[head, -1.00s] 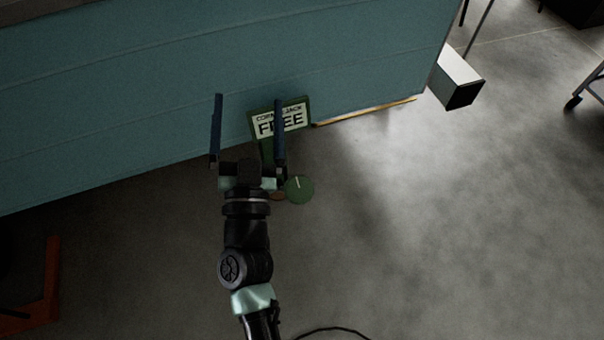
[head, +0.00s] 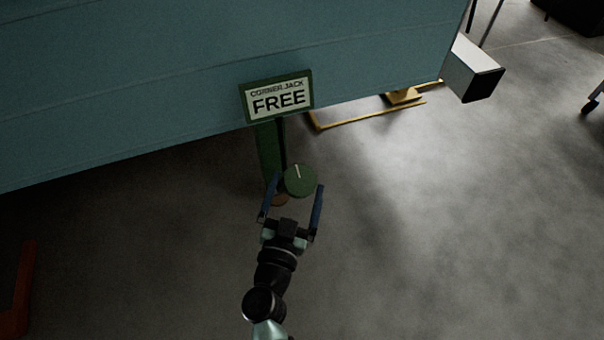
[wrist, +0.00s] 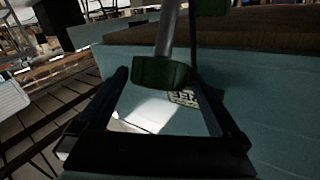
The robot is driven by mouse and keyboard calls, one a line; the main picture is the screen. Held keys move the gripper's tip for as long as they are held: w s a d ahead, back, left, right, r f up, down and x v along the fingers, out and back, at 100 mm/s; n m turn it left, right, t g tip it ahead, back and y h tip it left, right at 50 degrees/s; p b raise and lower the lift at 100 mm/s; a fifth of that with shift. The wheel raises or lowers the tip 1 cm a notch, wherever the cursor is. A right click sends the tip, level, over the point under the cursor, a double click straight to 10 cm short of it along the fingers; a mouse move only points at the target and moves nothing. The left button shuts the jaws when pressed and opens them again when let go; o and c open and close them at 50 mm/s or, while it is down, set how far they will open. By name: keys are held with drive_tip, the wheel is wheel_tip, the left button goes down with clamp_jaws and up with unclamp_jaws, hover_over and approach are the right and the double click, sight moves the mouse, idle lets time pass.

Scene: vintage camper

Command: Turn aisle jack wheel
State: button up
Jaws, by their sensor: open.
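The jack wheel is a round green disc (head: 300,180) with a pale mark near its top edge. It sits at the green jack post (head: 268,150), which carries a sign (head: 278,97) reading "CORNER JACK FREE". My gripper (head: 296,187) is open, its two dark blue fingers reaching up on either side of the wheel in the head view. I cannot tell whether either finger touches it. In the wrist view a green block-like part (wrist: 160,80) with a grey shaft shows between the fingers.
The teal camper wall (head: 130,90) stands behind the jack. An orange-red stand (head: 22,290) is at the lower left.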

sight(302, 170)
drive_tip(key=b+x, duration=0.1)
drive_tip(key=x, duration=0.4)
drive_tip(key=shift+w+b, duration=0.1)
drive_tip(key=shift+b, duration=0.2)
drive_tip(key=c, duration=1.1)
drive_tip(key=shift+r+p, duration=0.1)
drive_tip(key=shift+p, duration=0.45)
